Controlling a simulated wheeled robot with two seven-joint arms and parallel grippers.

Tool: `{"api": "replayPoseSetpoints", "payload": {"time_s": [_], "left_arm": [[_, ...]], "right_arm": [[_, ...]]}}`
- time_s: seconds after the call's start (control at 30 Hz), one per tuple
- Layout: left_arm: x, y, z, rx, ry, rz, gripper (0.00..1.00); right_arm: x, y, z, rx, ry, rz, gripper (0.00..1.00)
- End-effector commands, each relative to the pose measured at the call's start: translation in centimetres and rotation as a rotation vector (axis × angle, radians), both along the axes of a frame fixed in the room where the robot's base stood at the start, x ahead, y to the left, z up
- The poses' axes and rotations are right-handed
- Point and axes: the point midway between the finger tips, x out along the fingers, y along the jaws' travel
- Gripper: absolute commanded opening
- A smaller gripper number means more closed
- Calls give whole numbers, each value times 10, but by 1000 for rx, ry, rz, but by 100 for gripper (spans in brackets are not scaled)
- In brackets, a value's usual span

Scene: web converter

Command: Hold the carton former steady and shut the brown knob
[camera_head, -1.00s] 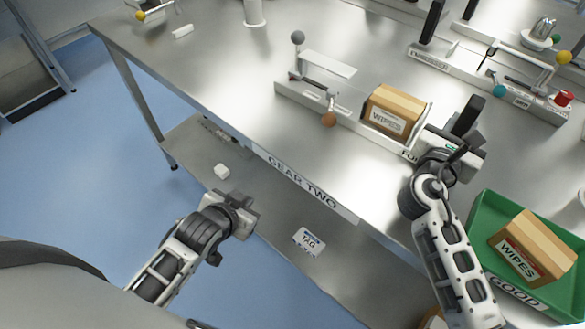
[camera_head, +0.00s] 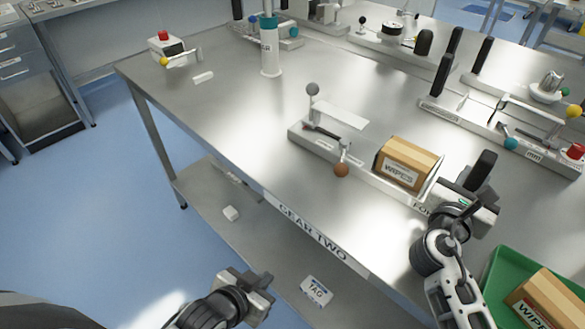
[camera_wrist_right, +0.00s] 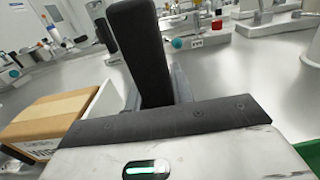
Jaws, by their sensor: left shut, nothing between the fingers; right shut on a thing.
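The carton former (camera_head: 312,139) is a pale fixture along the table's front edge. A brown knob (camera_head: 341,170) hangs on a short lever at its front, and a grey knob (camera_head: 313,89) stands at its back left. A brown WIPES carton (camera_head: 406,163) sits at its right end. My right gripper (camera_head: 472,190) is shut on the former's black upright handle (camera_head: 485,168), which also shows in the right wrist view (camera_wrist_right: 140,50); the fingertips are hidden. My left gripper (camera_head: 256,283) is shut and empty, off the table's front, well below and left of the brown knob.
A green GOOD tray (camera_head: 508,270) with another WIPES carton (camera_head: 548,300) is at the lower right. A lower shelf with a TAG card (camera_head: 316,291) lies under the table (camera_head: 230,110). Another fixture (camera_head: 500,130) stands behind the right gripper. The tabletop left of the former is mostly clear.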

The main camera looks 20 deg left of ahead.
Motion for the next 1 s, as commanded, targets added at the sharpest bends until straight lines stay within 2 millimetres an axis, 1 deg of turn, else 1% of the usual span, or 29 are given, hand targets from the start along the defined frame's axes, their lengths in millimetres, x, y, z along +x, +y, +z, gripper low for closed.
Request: {"api": "replayPoseSetpoints", "payload": {"time_s": [0.03,0.67,0.7,0.73,0.77,1.0], "left_arm": [[0,0,-1,0,0,0,0],[0,0,0,1,0,0,0],[0,0,1,1,0,0,0],[0,0,1,1,0,0,0],[0,0,1,1,0,0,0],[0,0,1,1,0,0,0]], "right_arm": [[-2,-2,-12,3,25,-6,0],[-2,-2,-5,-1,25,-7,0],[-2,-2,-5,-2,25,-7,35],[-2,-2,-5,-1,24,-7,43],[-2,-2,-4,-1,23,-6,49],[-2,-1,-1,-1,15,-3,49]]}}
